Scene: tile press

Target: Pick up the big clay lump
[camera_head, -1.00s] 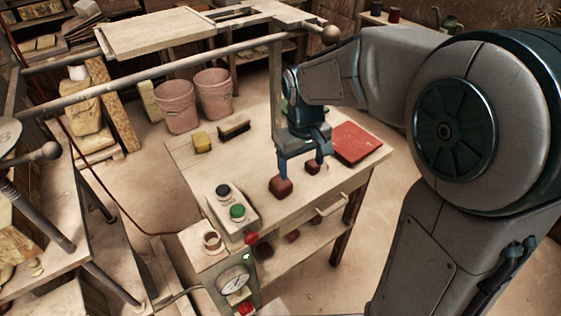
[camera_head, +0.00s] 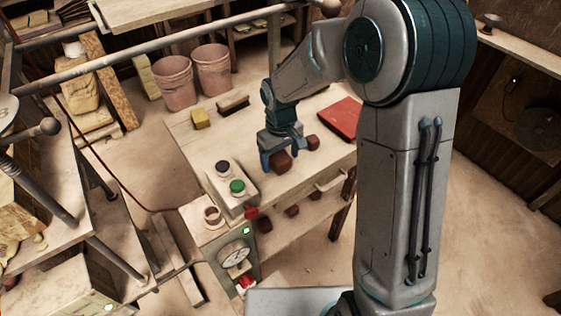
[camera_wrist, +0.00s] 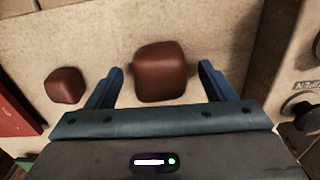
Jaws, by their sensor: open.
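The big clay lump (camera_head: 281,162) is a reddish-brown rounded block on the wooden table. In the wrist view the big clay lump (camera_wrist: 160,72) lies between my two blue fingers, nearer the left one. My gripper (camera_head: 279,160) is open and low over the table at the lump; the wrist view shows my gripper (camera_wrist: 161,80) with a gap on the right side of the lump. A smaller clay lump (camera_head: 312,142) sits just to the right; in the wrist view this smaller lump (camera_wrist: 64,85) is outside the left finger.
A red flat item (camera_head: 341,119) lies at the table's right. A yellow sponge (camera_head: 201,118) and a brush (camera_head: 233,103) lie at the back. The button box (camera_head: 231,188) with green and black buttons stands left of the lump. More dark lumps lie on the lower shelf.

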